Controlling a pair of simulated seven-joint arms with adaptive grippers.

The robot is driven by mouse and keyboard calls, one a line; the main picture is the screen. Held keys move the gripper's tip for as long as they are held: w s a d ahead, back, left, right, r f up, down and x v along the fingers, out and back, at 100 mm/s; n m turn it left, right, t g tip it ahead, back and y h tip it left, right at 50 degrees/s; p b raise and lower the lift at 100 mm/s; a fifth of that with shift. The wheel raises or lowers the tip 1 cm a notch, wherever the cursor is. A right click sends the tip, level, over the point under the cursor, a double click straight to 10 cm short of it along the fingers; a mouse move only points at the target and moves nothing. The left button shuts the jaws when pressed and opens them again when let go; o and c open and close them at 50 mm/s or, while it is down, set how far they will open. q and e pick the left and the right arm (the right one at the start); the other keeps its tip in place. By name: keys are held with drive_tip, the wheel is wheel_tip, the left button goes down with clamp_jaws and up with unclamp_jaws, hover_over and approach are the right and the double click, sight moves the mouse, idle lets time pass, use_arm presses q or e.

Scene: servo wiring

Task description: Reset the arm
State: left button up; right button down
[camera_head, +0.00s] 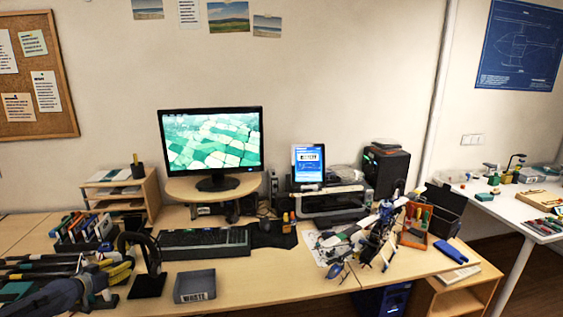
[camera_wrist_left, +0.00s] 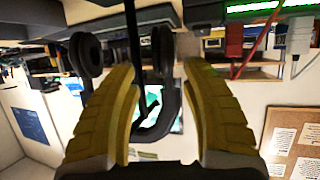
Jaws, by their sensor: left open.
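My left gripper (camera_head: 122,267) is at the lower left of the head view, above the desk's left end. Its yellow fingers are apart and hold nothing; they also show in the left wrist view (camera_wrist_left: 160,72). Dark headphones on a stand (camera_head: 151,256) are just right of the fingertips. In the upside-down wrist view, the headphones (camera_wrist_left: 88,55) show beyond the fingers; I cannot tell the exact gap. My right gripper is not in view.
A grey waste tray (camera_head: 194,287) and a keyboard (camera_head: 205,243) are right of the headphones. A rack of coloured items (camera_head: 85,232) stands behind my left gripper. A model helicopter (camera_head: 372,232) and an orange tool tray (camera_head: 414,226) occupy the right side.

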use_arm(q)
drive_tip(key=shift+x, duration=1.9)
drive_tip(key=shift+a, duration=0.1)
drive_tip(key=shift+s, duration=0.1)
